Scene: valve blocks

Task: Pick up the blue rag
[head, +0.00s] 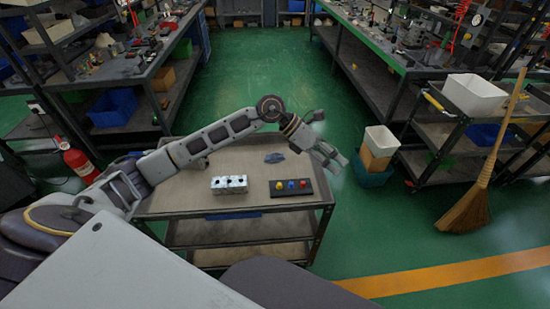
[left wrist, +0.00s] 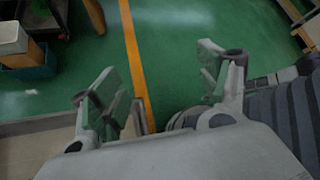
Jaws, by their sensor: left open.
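The blue rag (head: 274,157) lies crumpled and small on the top of a metal cart (head: 180,200), near its back edge. My left arm reaches over the cart from the left. My left gripper (head: 331,152) is above the cart's right side, to the right of the rag and apart from it. In the left wrist view the gripper (left wrist: 158,92) has its two fingers spread wide with nothing between them; green floor shows behind. The rag is not seen in that view. My right gripper is in neither view.
A light valve block with dark holes (head: 229,185) and a dark board with yellow, blue and red knobs (head: 291,188) sit in front of the rag. A teal bin with boxes (head: 372,174) stands right of the cart. A broom (head: 470,205) leans on a shelf cart farther right.

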